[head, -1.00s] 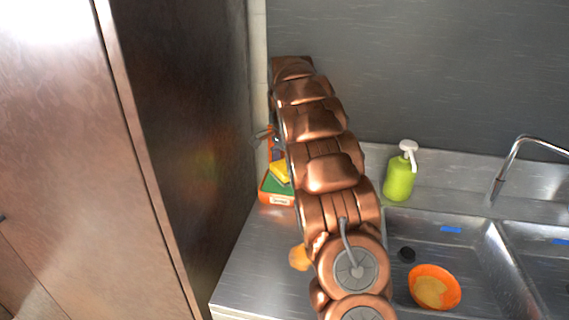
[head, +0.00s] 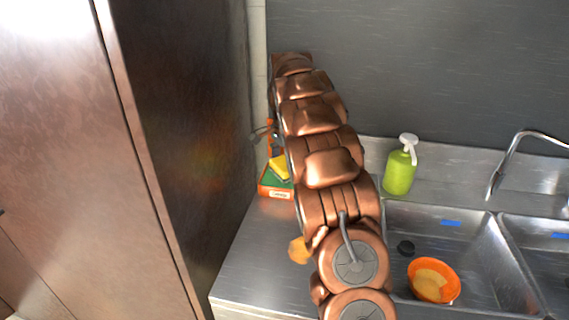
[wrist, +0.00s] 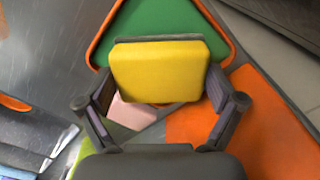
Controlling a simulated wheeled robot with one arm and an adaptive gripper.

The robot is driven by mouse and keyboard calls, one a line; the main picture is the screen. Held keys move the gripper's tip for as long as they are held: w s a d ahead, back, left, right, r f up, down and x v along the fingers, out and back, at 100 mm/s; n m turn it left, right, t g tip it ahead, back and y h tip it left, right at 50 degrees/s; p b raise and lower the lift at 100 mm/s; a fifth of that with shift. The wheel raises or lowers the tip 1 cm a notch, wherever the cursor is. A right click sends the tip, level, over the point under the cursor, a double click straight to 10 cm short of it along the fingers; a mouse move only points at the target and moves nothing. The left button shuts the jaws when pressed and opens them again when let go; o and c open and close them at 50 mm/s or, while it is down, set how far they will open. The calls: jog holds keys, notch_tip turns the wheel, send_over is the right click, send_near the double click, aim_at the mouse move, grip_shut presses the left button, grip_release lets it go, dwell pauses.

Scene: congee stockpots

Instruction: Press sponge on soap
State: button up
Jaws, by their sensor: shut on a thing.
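My gripper (wrist: 160,82) is shut on a yellow sponge (wrist: 160,70), with one finger at each side of it. The sponge also shows in the head view (head: 279,167), just left of my arm. A green block or surface with an orange rim, likely the soap in its tray (wrist: 165,20), lies beyond and partly behind the sponge. In the head view the orange-rimmed tray (head: 274,194) is at the back left of the counter, partly hidden by my arm. I cannot tell whether the sponge touches the green surface.
A green pump bottle (head: 400,172) stands behind the sink (head: 470,240). An orange bowl (head: 433,281) sits in the basin. A tall cabinet (head: 180,130) borders the counter on the left. In the wrist view, an orange flat thing (wrist: 255,130) and a pink piece (wrist: 135,114) lie near the fingers.

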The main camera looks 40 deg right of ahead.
aim_at(285, 163)
jog(key=shift+f, duration=0.55)
dwell(0.9)
jog(key=shift+r, duration=0.1)
jog(key=shift+r+p, duration=1.5)
jog(key=shift+r, duration=1.95)
